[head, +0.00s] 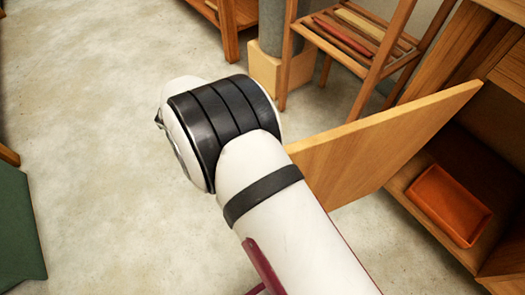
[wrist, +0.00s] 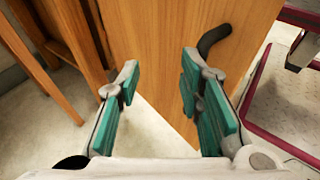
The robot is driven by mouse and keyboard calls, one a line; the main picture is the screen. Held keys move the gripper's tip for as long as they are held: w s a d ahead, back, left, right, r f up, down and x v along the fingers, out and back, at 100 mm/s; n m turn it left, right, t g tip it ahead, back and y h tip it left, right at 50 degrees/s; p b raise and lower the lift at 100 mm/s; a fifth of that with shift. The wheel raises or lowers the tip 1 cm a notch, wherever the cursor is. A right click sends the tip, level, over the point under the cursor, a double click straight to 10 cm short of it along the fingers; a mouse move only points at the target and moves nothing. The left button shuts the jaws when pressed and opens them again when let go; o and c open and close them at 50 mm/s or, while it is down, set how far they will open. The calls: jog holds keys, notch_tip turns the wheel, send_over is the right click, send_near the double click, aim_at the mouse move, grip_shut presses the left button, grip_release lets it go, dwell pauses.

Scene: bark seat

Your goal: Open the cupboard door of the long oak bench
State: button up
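The long oak bench (head: 455,48) stands at the right in the head view. Its cupboard door (head: 390,145) is swung well out from the front, and the inside shows with an orange tray (head: 448,203) in it. In the wrist view the door (wrist: 150,40) fills the upper middle, with a dark curved handle (wrist: 214,38) on its face. My gripper (wrist: 160,75) is open, its teal pads apart and nothing seen held between them. The handle lies just beyond the right finger; I cannot tell whether they touch. In the head view my arm hides the gripper.
A slatted wooden stand (head: 350,35) with a red item on it is behind the door. A grey post in a wooden block (head: 265,75) stands beside it. A green object (head: 18,230) is at the left edge. The pale floor (head: 110,130) on the left is clear.

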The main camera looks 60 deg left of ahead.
jog(key=shift+a+f, duration=0.15)
jog(key=shift+a, duration=0.75)
